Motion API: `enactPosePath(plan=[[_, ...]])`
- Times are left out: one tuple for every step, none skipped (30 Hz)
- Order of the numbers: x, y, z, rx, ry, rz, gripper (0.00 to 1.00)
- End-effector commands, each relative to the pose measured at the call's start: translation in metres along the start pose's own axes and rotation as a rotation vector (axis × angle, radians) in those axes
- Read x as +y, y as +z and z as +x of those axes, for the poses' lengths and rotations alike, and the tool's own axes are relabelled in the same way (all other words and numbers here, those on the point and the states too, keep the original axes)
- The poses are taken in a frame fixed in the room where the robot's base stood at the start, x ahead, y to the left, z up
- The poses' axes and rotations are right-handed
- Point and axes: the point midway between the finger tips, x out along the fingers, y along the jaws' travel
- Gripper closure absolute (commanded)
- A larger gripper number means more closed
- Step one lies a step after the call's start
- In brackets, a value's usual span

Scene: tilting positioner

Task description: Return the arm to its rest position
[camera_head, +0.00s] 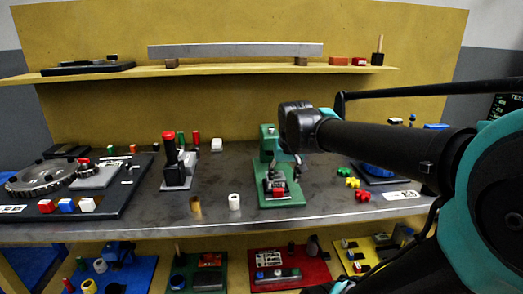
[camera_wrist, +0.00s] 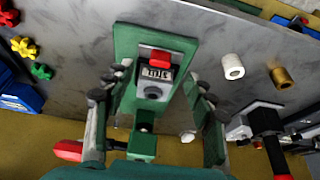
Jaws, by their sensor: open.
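My arm reaches in from the right in the head view, and my gripper (camera_head: 292,160) is over the green tilting positioner (camera_head: 283,200) on the grey bench. The arm's end covers part of the positioner there. In the wrist view my gripper (camera_wrist: 151,98) is open, with one finger on each side of the positioner (camera_wrist: 128,42) in the picture. Nothing shows held between the fingers. A red block (camera_wrist: 160,56) sits on the positioner above a small lettered plate and a dark round part. I cannot tell whether the fingers touch the fixture.
White (camera_head: 234,201) and brass (camera_head: 195,205) cylinders stand left of the positioner. A red-topped black lever device (camera_head: 170,150) is farther left. Yellow, green and red pieces (camera_head: 352,182) lie to the right. A shelf (camera_head: 220,70) runs above the bench; coloured trays (camera_head: 290,270) lie below.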

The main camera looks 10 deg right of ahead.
Motion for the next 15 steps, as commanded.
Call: enactPosePath(plan=[[0.004, 0.012, 0.014, -0.002, 0.001, 0.002, 0.45], [0.006, 0.021, 0.023, -0.003, 0.001, 0.002, 0.45], [0.01, 0.033, 0.036, -0.004, 0.002, 0.004, 0.45], [0.013, 0.044, 0.046, -0.006, 0.002, 0.004, 0.45], [0.016, 0.055, 0.056, -0.007, 0.002, 0.003, 0.45], [0.019, 0.07, 0.068, -0.009, 0.001, 0.004, 0.45], [0.022, 0.082, 0.077, -0.01, 0.001, 0.005, 0.45], [0.024, 0.094, 0.085, -0.011, 0.0, 0.005, 0.45], [0.026, 0.109, 0.094, -0.013, 0.0, 0.004, 0.45], [0.028, 0.119, 0.1, -0.014, 0.0, 0.005, 0.45], [0.03, 0.13, 0.106, -0.015, 0.0, 0.006, 0.45], [0.032, 0.142, 0.112, -0.016, 0.0, 0.004, 0.45], [0.033, 0.151, 0.116, -0.016, -0.001, 0.004, 0.45], [0.034, 0.158, 0.119, -0.017, -0.001, 0.004, 0.45], [0.035, 0.167, 0.123, -0.018, -0.001, 0.004, 0.45]])
